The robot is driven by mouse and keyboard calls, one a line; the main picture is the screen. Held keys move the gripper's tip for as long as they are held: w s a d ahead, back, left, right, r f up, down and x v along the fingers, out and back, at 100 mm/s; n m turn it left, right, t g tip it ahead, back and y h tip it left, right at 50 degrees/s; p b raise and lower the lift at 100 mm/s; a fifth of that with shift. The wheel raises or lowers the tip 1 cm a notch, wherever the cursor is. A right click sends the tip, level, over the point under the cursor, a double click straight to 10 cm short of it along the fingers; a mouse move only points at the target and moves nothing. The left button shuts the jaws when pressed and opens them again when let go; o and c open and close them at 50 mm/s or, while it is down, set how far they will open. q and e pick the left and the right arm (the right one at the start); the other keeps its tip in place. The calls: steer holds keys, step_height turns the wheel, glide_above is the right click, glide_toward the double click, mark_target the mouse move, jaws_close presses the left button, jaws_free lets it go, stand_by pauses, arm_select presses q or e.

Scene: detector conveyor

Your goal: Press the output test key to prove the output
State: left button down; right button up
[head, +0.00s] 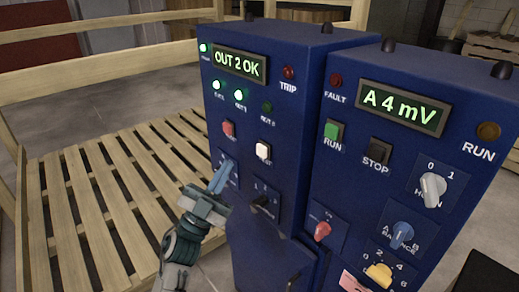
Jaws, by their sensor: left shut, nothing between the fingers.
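The left blue cabinet has a lit display (239,66) reading "OUT 2 OK". Below it, two output lamps (228,91) glow green and a third lamp (267,107) is dark. A red key (228,128) and a white key (263,151) sit under the lamps; their labels are too small to read surely. My left gripper (221,177) is shut and empty, its tips in front of a small labelled plate below the red key. It is apart from the white key, to its lower left. Whether the tips touch the panel I cannot tell. My right gripper is not in view.
A black selector (264,201) is right of my left gripper. The right blue cabinet shows "A 4 mV" on its display (401,106), with a green RUN key (333,131), a black STOP key (378,153) and several knobs. A wooden slatted platform (108,180) lies left.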

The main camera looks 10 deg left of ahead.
mark_target(262, 151)
arm_select(q)
steer(key=w+d, duration=0.3)
steer(key=w, duration=0.1)
steer(key=shift+w+d+p, duration=0.35)
steer(key=shift+w+d, duration=0.05)
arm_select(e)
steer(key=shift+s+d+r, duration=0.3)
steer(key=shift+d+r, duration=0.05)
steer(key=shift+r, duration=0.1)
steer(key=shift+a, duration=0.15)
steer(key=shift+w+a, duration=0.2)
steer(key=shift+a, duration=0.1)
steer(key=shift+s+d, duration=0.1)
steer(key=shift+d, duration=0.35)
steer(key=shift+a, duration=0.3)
arm_select(q)
steer(key=shift+w, duration=0.1)
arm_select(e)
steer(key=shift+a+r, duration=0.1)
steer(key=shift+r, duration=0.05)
